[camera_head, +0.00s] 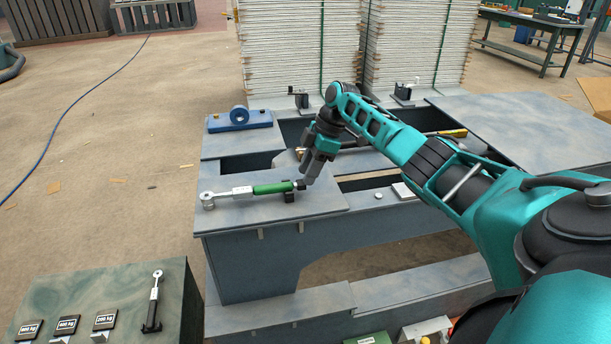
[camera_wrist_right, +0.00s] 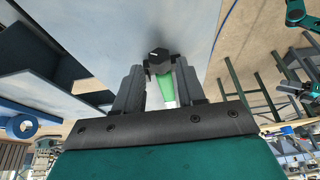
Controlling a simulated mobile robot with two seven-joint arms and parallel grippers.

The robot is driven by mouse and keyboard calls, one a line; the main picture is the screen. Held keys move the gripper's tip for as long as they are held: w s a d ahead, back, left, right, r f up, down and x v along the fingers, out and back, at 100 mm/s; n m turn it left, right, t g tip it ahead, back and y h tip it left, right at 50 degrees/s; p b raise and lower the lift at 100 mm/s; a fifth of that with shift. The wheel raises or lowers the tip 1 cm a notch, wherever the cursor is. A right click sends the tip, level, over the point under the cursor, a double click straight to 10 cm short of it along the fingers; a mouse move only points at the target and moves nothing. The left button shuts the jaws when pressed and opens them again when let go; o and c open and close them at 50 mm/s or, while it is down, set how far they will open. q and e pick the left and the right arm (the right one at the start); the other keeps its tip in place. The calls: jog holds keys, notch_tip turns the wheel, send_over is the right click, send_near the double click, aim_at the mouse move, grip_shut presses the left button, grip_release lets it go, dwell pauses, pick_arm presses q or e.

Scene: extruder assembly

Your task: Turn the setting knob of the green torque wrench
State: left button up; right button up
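The green torque wrench (camera_head: 272,188) lies flat on the left part of the grey bench, its silver head (camera_head: 208,200) to the left and its dark setting knob (camera_head: 300,184) at the right end. A dark support stands under the handle near the knob. My right gripper (camera_head: 304,180) reaches down at the knob end. The green handle (camera_wrist_right: 166,88) shows between the fingers.
A blue fixture with a ring (camera_head: 238,119) stands on the bench behind the wrench. Slots are cut in the bench top. A second, dark-handled wrench (camera_head: 154,302) lies on the green cabinet at lower left, beside black weight labels (camera_head: 67,325).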

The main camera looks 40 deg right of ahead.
pick_arm(q)
jog(key=shift+s+a+p, duration=0.2)
jog(key=shift+a+p, duration=0.1)
jog(key=shift+p, duration=0.1)
pick_arm(e)
jog(key=v, duration=1)
jog(key=shift+r, duration=0.15)
pick_arm(q)
jog(key=shift+r, duration=0.15)
pick_arm(e)
jog(key=shift+d, duration=0.1)
